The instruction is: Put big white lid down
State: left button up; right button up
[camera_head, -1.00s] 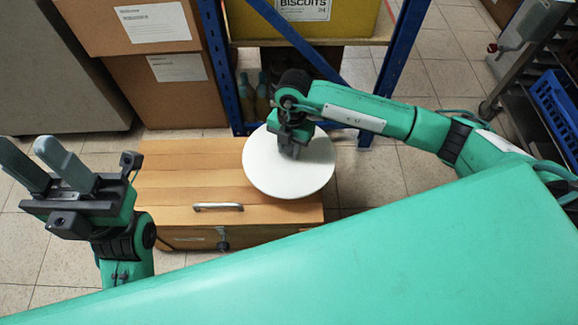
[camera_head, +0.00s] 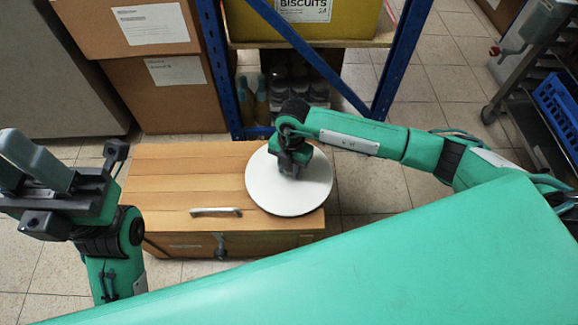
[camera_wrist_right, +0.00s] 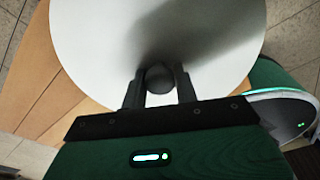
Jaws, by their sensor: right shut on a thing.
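The big white lid (camera_head: 300,198) is a round disc with a dark knob (camera_wrist_right: 158,78) at its middle. It lies level over the right part of the wooden chest (camera_head: 175,185) in the head view, its right edge reaching slightly past the chest's side. I cannot tell for sure whether it touches the chest top. My right gripper (camera_head: 290,168) is above the lid, with its fingers shut on the knob from both sides in the right wrist view. My left gripper (camera_head: 28,160) is at the far left, its fingers apart and empty.
The chest has a metal handle (camera_head: 216,211) on top, left of the lid. A blue rack (camera_head: 388,75) with a yellow biscuits box (camera_head: 340,22) stands behind. Cardboard boxes (camera_head: 165,95) stand at the back left. A trolley with a blue crate (camera_head: 560,105) is at the right.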

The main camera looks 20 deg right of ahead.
jog(key=o, duration=1)
